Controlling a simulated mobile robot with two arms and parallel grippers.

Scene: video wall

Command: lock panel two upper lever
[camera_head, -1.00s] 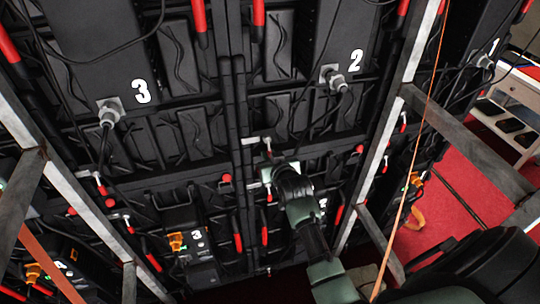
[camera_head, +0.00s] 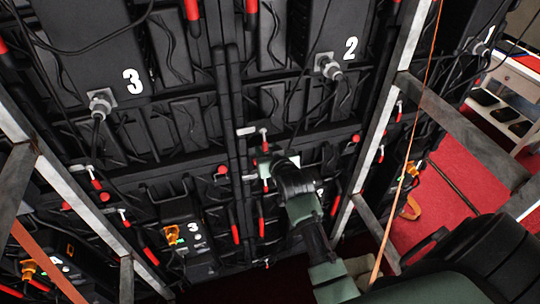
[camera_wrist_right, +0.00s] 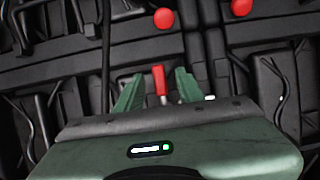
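Panel two, marked with a white 2 (camera_head: 350,48), is a dark panel at the upper middle right of the head view. Below it, a red-handled lever (camera_head: 264,139) stands just above my right gripper (camera_head: 263,165). Another red handle (camera_head: 266,185) shows just below the gripper. In the right wrist view, the two green fingers of my right gripper (camera_wrist_right: 160,92) stand apart on either side of a red lever handle (camera_wrist_right: 159,80). Narrow gaps seem to show beside the handle. Its lower part is hidden behind the gripper body. My left gripper is not in view.
Panel three (camera_head: 90,45) is to the left. Grey metal frame posts (camera_head: 385,135) stand in front of the wall on both sides. An orange cable (camera_head: 412,130) hangs at the right. Black cables and other red handles are close by. Red floor (camera_head: 440,200) lies at the right.

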